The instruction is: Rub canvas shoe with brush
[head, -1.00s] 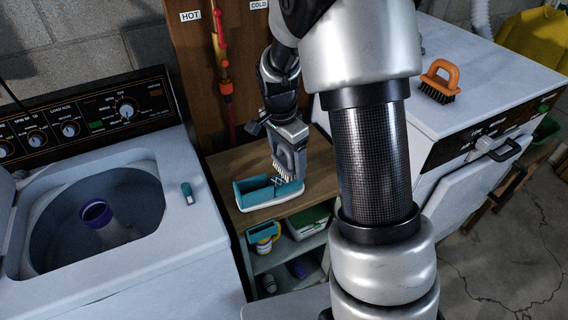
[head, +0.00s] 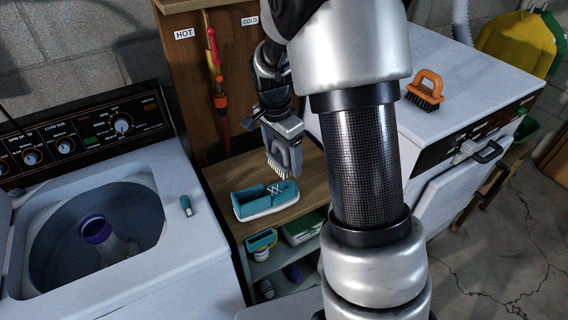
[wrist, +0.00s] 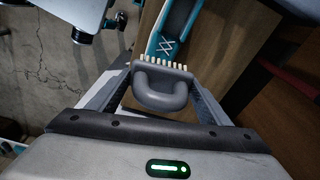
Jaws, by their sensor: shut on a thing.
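A teal canvas shoe (head: 262,202) with a white sole and white laces sits on the wooden shelf top between the two machines. In the wrist view the shoe (wrist: 178,28) shows at the top, beyond the bristles. My gripper (head: 282,135) is shut on a grey brush (head: 283,157) with pale bristles pointing down. In the wrist view the brush's looped grey handle (wrist: 160,88) lies between the fingers. The brush is just above and behind the shoe's laced end; the bristles appear apart from the shoe.
An orange-handled brush (head: 426,88) stands on the white machine (head: 450,60) at right. The open washer (head: 185,270) is at left, with a small teal item (head: 186,205) on its edge. Lower shelves hold several containers. The wooden top (head: 312,185) has free room right of the shoe.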

